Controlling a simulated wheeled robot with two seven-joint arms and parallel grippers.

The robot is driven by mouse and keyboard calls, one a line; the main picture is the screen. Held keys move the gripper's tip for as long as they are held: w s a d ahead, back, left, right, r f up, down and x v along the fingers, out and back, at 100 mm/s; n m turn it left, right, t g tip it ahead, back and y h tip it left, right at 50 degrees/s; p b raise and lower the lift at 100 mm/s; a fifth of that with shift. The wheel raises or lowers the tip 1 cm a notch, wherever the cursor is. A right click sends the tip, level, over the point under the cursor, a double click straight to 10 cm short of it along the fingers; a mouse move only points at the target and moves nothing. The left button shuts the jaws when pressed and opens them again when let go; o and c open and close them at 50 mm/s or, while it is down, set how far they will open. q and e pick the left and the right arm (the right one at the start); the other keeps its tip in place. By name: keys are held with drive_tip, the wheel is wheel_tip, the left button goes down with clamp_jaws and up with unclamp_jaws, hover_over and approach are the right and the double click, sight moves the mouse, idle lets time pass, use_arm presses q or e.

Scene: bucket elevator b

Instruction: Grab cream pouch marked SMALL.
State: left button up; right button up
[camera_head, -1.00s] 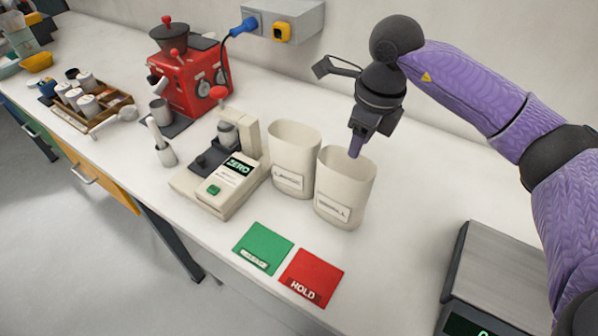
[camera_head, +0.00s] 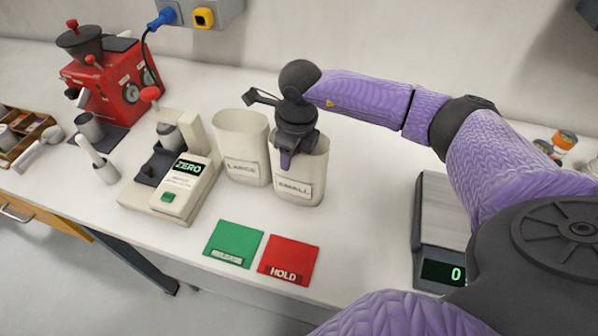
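The cream pouch marked SMALL (camera_head: 300,188) stands upright on the white counter, just right of the cream pouch marked LARGE (camera_head: 242,160). My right gripper (camera_head: 286,160) points down at the mouth of the SMALL pouch, at its left side. One dark purple finger shows against the mouth and rim; the other finger is not clear. I cannot tell whether the fingers touch or straddle the pouch wall. The gripper body hides part of the pouch's back rim. My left gripper is not in view.
A cream scale-like device with a ZERO label (camera_head: 188,168) stands left of the pouches. A green card (camera_head: 233,240) and a red HOLD card (camera_head: 290,257) lie in front. A grey scale (camera_head: 445,215) stands at right, a red grinder (camera_head: 112,85) at back left.

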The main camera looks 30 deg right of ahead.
clamp_jaws()
idle(0.9)
